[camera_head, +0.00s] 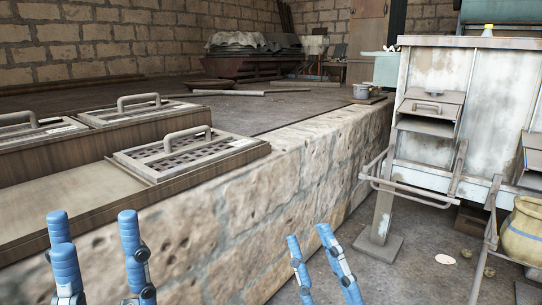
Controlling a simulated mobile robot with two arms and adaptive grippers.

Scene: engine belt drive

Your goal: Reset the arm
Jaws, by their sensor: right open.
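My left gripper (95,240) is at the bottom left of the head view. Its blue fingers point up and stand well apart, with nothing between them. My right gripper (310,248) is at the bottom centre, its blue fingers open and empty. Both appear in front of the stone ledge (235,215); whether either touches it cannot be told. The palms and most of both arms are below the picture's edge.
Lids with handles, one a slatted lid (190,152), lie on the ledge at left. A worn white cabinet (480,85) with a hatch (430,112) and metal frame (410,190) stands at right. A tan pot (522,235) is at the right edge. Floor between ledge and cabinet looks mostly free.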

